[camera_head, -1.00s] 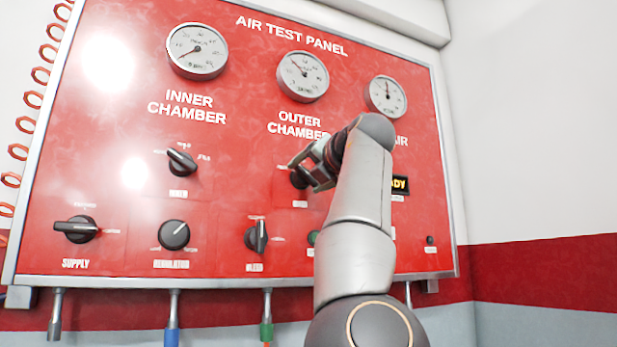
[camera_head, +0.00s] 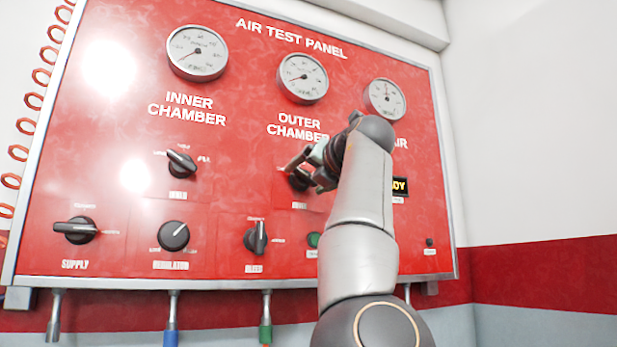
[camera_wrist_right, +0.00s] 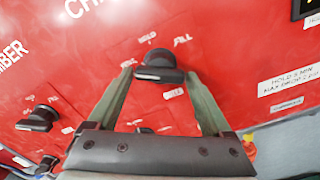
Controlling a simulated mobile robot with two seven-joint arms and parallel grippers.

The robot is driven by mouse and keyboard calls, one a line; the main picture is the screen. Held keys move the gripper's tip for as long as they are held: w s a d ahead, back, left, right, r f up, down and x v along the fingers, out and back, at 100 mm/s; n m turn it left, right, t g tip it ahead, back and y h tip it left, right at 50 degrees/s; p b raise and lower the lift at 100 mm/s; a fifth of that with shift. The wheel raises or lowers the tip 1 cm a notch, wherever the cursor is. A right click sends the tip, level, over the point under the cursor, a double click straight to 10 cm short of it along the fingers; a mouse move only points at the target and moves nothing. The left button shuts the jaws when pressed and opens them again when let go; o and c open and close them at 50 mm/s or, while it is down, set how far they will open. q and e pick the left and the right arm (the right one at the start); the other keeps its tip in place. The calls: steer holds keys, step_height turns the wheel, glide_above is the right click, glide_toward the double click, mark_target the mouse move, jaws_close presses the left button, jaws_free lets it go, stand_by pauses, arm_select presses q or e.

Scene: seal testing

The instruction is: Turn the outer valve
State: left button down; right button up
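The outer valve is a black knob (camera_head: 299,181) under the OUTER CHAMBER lettering on the red air test panel. In the right wrist view the outer valve (camera_wrist_right: 158,66) has its bar handle lying about level, between the VENT-side label and FILL, with HOLD above. My right gripper (camera_head: 308,170) is at the valve. In the wrist view its two fingers (camera_wrist_right: 159,74) are spread, one close to each end of the handle; whether they touch it is unclear. The outer gauge (camera_head: 303,78) has its needle pointing down-left. My left gripper is not in view.
The inner valve (camera_head: 181,163), supply knob (camera_head: 76,230), regulator (camera_head: 173,235) and bleed knob (camera_head: 256,237) stick out of the panel (camera_head: 120,210). A green button (camera_head: 313,240) is beside my arm. Hoses hang below; a bare wall (camera_head: 530,130) is at right.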

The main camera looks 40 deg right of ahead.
steer(key=shift+o, duration=1)
steer(key=b+v, duration=0.4)
steer(key=v, duration=0.8)
steer(key=shift+s+b, duration=0.3)
steer(key=shift+b, duration=0.05)
steer(key=shift+r, duration=0.1)
